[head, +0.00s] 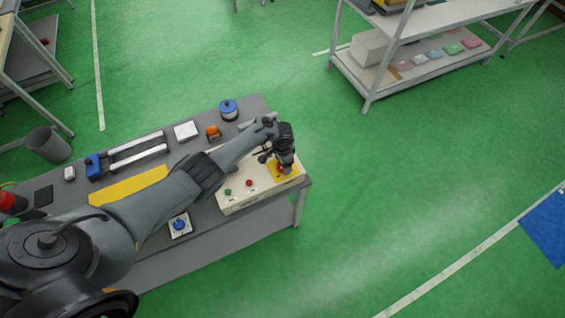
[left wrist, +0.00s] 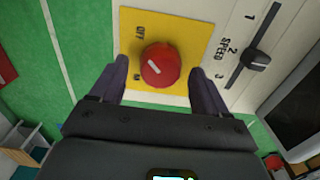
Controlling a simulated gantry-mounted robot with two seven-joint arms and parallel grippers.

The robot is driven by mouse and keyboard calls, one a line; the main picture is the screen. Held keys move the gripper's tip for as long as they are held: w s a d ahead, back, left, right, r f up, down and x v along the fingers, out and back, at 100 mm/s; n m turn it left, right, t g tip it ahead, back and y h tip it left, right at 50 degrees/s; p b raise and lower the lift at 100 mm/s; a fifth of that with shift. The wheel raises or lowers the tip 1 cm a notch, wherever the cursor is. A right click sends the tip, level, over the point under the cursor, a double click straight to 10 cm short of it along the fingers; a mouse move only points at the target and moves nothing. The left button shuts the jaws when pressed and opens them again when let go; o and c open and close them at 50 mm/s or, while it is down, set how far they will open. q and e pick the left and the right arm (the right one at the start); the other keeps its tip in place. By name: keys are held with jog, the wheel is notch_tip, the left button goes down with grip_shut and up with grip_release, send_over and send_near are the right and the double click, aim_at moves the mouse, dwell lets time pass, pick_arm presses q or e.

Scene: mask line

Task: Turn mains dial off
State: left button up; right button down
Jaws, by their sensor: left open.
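The mains dial is a red round knob (left wrist: 160,66) with a short white mark, on a yellow plate (left wrist: 195,22) lettered OFF and ON. The mark lies diagonally; I cannot tell for sure which word it points to. In the head view the yellow plate (head: 274,177) is at the right end of a cream control panel (head: 232,204), and my gripper largely hides the dial. My left gripper (head: 282,171) is over the dial. In the left wrist view its two dark fingers (left wrist: 160,85) stand open, one each side of the knob, with gaps showing. My right gripper is not in view.
A speed slider (left wrist: 257,60) marked 1 to 3 is beside the plate. Green (head: 228,192) and red (head: 249,183) buttons are on the panel. The grey bench holds a blue-topped round item (head: 229,108), an orange item (head: 213,131) and a blue knob (head: 179,225). The floor right of the bench is clear.

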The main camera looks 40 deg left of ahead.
pick_arm(q)
notch_tip(320, 180, up, 10)
jog(key=p, duration=0.3)
dwell(0.5)
jog(key=s+d+t+y+p, duration=0.1)
jog(key=s+d+t+p, duration=0.1)
jog(key=s+d, duration=0.7)
jog(key=s+d+r+n+t+h, duration=0.1)
jog(key=s+d+r, duration=0.3)
jog(key=s+r, duration=1.1)
jog(key=s+n, duration=0.1)
jog(key=s, duration=0.2)
jog(key=shift+s+n+t, duration=0.3)
jog(key=shift+n, duration=0.1)
jog(key=shift+r, duration=0.1)
